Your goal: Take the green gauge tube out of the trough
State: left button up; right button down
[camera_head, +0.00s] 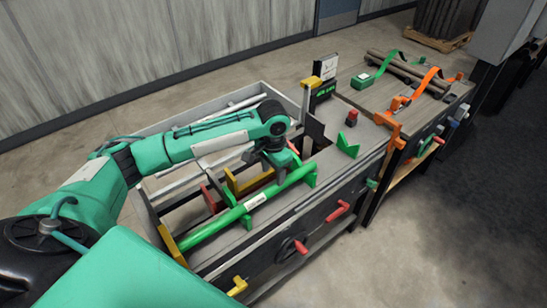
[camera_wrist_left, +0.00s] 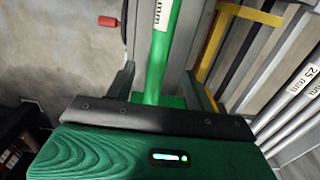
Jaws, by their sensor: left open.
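The green gauge tube (camera_head: 222,220) lies slanted along the near side of the grey trough-like bench frame (camera_head: 150,215), with a white label near its middle. Its lower left end is by a yellow bracket (camera_head: 172,246) and its upper right end is by green holders (camera_head: 310,176). My left gripper (camera_head: 287,170) is over the upper right part of the tube. In the left wrist view the tube (camera_wrist_left: 160,50) runs between the two spread fingers of the gripper (camera_wrist_left: 163,92), with gaps visible at the sides. Contact below is hidden. My right gripper is not in view.
Grey tubes (camera_wrist_left: 290,105) lie beside the green one. A yellow bracket (camera_head: 250,183) stands close to my left gripper.

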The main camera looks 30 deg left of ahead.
aim_at(274, 186)
pick_arm(q)
notch_tip(274, 186, down, 6)
jog(key=shift+r+p, duration=0.1)
jog(key=shift+p, duration=0.2)
jog(key=shift+f, duration=0.7)
jog(key=shift+c, duration=0.4)
grip_shut()
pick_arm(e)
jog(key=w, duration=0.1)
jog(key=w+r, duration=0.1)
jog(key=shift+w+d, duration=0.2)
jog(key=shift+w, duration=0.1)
pick_arm(q)
jog(key=shift+w+d, duration=0.1)
jog(key=shift+w, duration=0.1)
jog(key=shift+w+d+p, duration=0.25)
jog(key=shift+w+p, duration=0.1)
jog(key=shift+w, duration=0.3)
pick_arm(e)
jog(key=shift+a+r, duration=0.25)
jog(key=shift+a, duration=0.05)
